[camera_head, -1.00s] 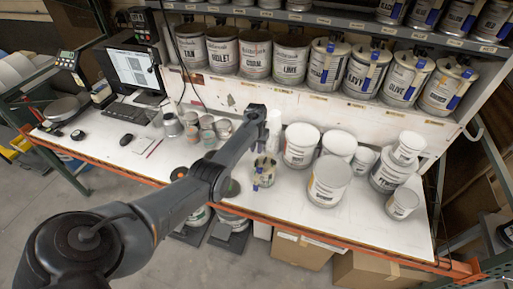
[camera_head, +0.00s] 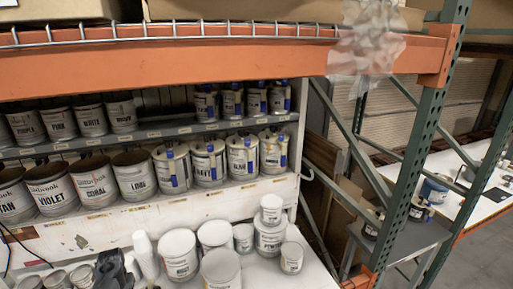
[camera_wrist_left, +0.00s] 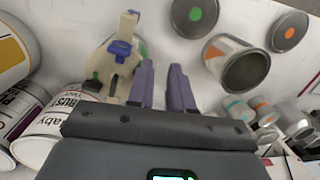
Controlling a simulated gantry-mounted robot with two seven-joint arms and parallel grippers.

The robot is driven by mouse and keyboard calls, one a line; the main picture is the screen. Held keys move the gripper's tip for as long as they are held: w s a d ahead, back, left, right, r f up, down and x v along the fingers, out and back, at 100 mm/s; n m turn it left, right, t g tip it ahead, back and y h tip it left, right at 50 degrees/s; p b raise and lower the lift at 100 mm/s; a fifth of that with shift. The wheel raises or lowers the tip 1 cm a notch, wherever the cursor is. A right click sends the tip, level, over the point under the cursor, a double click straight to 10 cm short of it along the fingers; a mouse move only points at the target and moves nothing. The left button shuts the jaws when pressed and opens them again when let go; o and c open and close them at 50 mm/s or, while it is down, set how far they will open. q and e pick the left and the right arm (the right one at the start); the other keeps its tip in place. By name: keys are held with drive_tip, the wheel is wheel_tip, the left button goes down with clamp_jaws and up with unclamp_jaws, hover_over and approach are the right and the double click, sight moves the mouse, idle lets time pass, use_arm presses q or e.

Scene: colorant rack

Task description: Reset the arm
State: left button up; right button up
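My left gripper (camera_wrist_left: 162,85) is in the left wrist view with two purple-grey fingers pointing over the white table. The fingers stand a little apart with nothing seen between them. A beige container with a blue clip (camera_wrist_left: 122,48) is just left of the fingers; whether they touch is unclear. An open, empty-looking can (camera_wrist_left: 240,65) lies to the right. In the head view only a dark part of my left arm (camera_head: 113,268) shows at the bottom edge. My right gripper is in neither view.
White labelled cans (camera_head: 178,255) crowd the table below the shelves. Colorant cans with blue clips (camera_head: 209,160) line the shelf (camera_head: 240,190). An orange beam (camera_head: 200,55) and a green upright (camera_head: 425,130) frame the rack. Small cans (camera_wrist_left: 262,118) stand right of my fingers.

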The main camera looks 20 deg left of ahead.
use_arm(q)
drive_tip(key=s+d+f+m+g+y, duration=0.15)
drive_tip(key=s+d+f, duration=0.25)
drive_tip(key=s+f, duration=0.4)
drive_tip(key=s+d+f+m+g+y, duration=0.15)
drive_tip(key=s+d+f, duration=0.25)
drive_tip(key=s+f, duration=0.5)
drive_tip(key=s+d+r+m, duration=0.2)
drive_tip(key=s+d+m, duration=0.1)
drive_tip(key=s+d, duration=0.4)
drive_tip(key=s+d+r+m+t+h, duration=0.15)
drive_tip(key=d+r, duration=0.25)
drive_tip(key=d, duration=0.5)
drive_tip(key=s+d+r+m+t, duration=0.15)
drive_tip(key=d+r, duration=0.25)
drive_tip(key=d, duration=0.5)
drive_tip(key=w+d+r+t+h, duration=0.1)
drive_tip(key=w+d+r+t, duration=0.1)
drive_tip(key=r, duration=0.6)
drive_tip(key=w+d+r+t, duration=0.2)
drive_tip(key=d+r, duration=0.3)
drive_tip(key=r, duration=0.3)
drive_tip(key=shift+w+d+m+t+h, duration=0.15)
drive_tip(key=shift+w+m+t+h, duration=0.2)
drive_tip(key=shift+w+t, duration=0.1)
drive_tip(key=shift+f, duration=0.1)
